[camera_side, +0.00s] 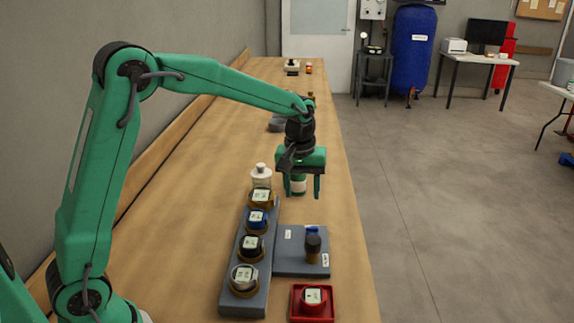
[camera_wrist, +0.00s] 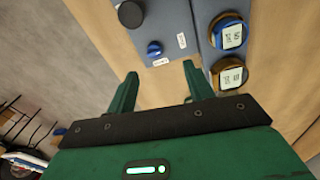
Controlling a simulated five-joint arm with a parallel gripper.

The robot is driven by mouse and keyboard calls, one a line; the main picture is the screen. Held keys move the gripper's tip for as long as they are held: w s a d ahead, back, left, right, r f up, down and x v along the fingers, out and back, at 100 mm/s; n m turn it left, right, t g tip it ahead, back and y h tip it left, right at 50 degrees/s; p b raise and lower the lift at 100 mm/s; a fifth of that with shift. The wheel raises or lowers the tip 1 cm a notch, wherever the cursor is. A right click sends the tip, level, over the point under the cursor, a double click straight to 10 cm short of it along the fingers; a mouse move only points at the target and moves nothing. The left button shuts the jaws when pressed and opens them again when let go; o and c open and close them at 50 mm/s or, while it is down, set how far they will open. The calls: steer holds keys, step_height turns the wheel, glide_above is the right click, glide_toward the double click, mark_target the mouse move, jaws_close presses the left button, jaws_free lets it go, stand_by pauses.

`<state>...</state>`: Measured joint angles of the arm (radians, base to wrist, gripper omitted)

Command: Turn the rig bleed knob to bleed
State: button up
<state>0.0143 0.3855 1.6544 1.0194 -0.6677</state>
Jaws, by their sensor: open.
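The rig is a grey plate (camera_side: 290,262) on the bench, and its edge shows in the wrist view (camera_wrist: 168,18). A small blue knob (camera_side: 312,230) stands on it, and the same knob shows in the wrist view (camera_wrist: 154,48) beside small white labels too small to read. A black upright knob or plunger (camera_side: 313,246) stands on the plate too, and its round top shows in the wrist view (camera_wrist: 130,14). My gripper (camera_side: 303,194) is open and empty, fingers down, above the bench beyond the rig. In the wrist view its fingertips (camera_wrist: 160,70) are apart from the blue knob.
A grey rail (camera_side: 232,283) with several round labelled pieces runs along the plate's left side. A red tray (camera_side: 297,316) holding a labelled round piece sits at the front. A white bottle (camera_side: 261,176) stands behind the rail. The bench's right edge is close to the plate.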

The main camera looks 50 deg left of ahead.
steer(key=n+g, duration=0.1)
steer(key=n, duration=0.1)
glide_above(312, 227)
step_height(312, 227, down, 6)
steer(key=shift+w+f, duration=0.1)
steer(key=shift+f, duration=0.05)
steer(key=shift+f, duration=0.1)
steer(key=shift+f, duration=3.8)
steer(key=shift+c, duration=0.4)
steer(key=c, duration=0.9)
